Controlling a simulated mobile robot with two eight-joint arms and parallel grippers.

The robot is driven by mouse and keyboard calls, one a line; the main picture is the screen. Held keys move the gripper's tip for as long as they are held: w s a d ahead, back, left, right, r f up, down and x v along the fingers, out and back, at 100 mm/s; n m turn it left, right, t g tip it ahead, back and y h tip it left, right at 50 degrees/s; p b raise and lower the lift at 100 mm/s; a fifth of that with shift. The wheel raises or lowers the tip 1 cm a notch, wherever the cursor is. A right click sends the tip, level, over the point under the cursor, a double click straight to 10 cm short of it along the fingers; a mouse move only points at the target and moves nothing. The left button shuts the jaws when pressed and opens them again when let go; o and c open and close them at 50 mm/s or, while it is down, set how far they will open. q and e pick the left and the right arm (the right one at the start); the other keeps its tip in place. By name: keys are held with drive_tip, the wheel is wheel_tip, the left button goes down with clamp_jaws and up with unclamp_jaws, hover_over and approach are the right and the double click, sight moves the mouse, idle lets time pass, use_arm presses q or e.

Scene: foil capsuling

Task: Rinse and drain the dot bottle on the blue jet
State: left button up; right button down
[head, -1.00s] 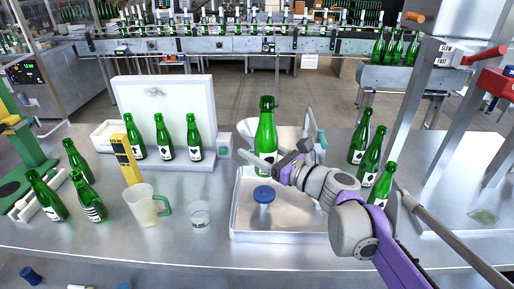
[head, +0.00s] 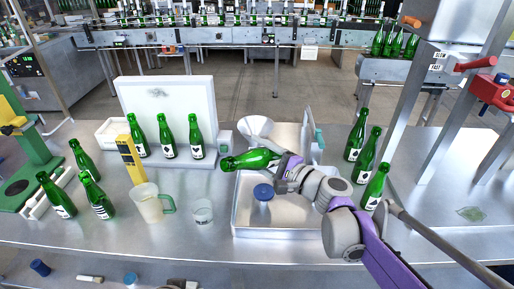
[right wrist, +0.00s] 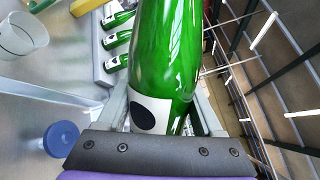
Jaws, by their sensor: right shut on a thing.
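My right gripper (head: 287,172) is shut on a green bottle (head: 250,159) in the head view. The bottle is tilted almost level, its neck pointing left, above the white tray (head: 240,222). In the right wrist view the bottle (right wrist: 168,60) lies between the fingers, and its white label shows one large black dot. The blue jet (head: 263,192) is a round blue cap standing in the tray, below the bottle and apart from it. It also shows in the right wrist view (right wrist: 62,139). My left gripper is not in view.
Three green bottles (head: 166,137) stand before a white panel. Several more stand at the left, and three (head: 366,160) at the right. A frosted jug (head: 148,203), a small glass (head: 203,211) and a yellow block (head: 130,160) stand left of the tray. A funnel (head: 256,127) is behind it.

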drive_tip(key=n+p, duration=0.1)
drive_tip(key=n, duration=0.7)
drive_tip(key=n+p, duration=0.2)
drive_tip(key=n, duration=0.6)
drive_tip(key=shift+s+n, duration=0.2)
drive_tip(key=shift+n, duration=0.9)
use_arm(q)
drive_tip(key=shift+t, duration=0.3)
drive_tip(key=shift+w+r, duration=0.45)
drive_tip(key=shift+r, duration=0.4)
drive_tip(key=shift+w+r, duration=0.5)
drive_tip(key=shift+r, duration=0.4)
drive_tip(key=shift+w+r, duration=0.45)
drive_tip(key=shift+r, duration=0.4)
use_arm(e)
drive_tip(key=shift+w+n, duration=0.2)
drive_tip(key=shift+n, duration=2.3)
